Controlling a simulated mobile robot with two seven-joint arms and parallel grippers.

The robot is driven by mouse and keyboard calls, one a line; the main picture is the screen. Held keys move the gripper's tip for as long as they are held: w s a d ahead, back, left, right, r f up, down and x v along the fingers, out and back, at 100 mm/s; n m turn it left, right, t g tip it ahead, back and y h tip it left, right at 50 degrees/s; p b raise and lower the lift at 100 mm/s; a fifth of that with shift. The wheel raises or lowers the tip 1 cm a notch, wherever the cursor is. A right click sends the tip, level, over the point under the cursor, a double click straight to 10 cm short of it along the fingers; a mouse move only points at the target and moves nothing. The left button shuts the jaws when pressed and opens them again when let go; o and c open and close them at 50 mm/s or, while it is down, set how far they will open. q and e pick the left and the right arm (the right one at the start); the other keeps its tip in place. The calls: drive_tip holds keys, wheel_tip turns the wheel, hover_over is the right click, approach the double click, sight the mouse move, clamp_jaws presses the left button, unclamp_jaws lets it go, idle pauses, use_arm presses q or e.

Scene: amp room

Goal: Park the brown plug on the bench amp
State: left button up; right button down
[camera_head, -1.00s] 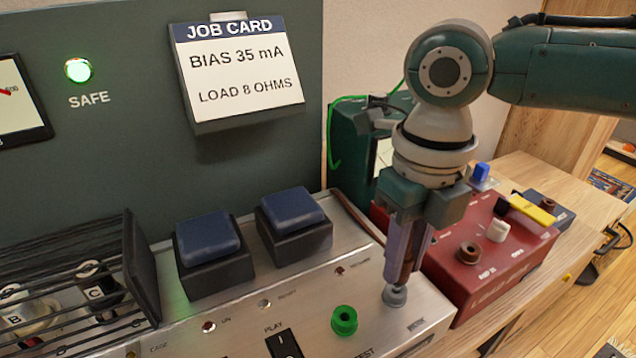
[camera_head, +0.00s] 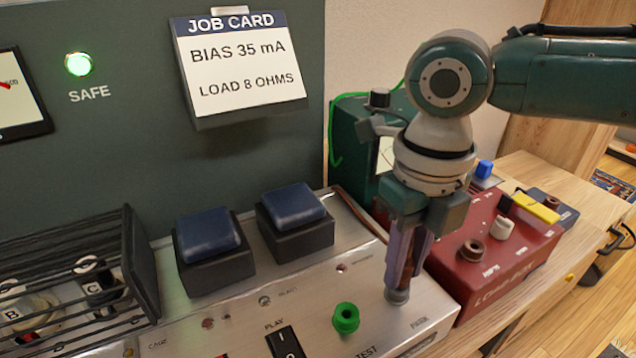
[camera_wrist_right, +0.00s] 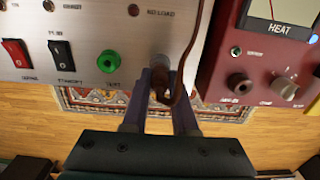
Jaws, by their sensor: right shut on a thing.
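The bench amp (camera_head: 375,318) has a metal front deck with a green knob or socket (camera_head: 345,318) marked TEST and a grey round socket (camera_head: 398,297) near its right end. My right gripper (camera_head: 403,280) points down over that grey socket and is shut on the brown plug (camera_wrist_right: 163,88). In the right wrist view, the plug's brown cable (camera_wrist_right: 190,50) runs upward. The fingers hide much of the plug. Its tip is at the grey socket, but I cannot tell how deep it sits. My left gripper is not in view.
A red load box (camera_head: 500,258) with a brown socket (camera_head: 472,250) stands right of the amp. Two blue-topped transformers (camera_head: 296,210) and a black tube cage (camera_head: 80,280) stand to the left. A green box (camera_head: 352,150) stands behind my right gripper.

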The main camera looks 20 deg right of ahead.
drive_tip(key=shift+f, duration=0.2)
drive_tip(key=c, duration=0.6)
unclamp_jaws()
wheel_tip(320, 180, up, 9)
drive_tip(key=shift+f+p, duration=0.1)
drive_tip(key=shift+p, duration=0.6)
drive_tip(key=shift+r, duration=0.6)
drive_tip(key=shift+a, duration=0.1)
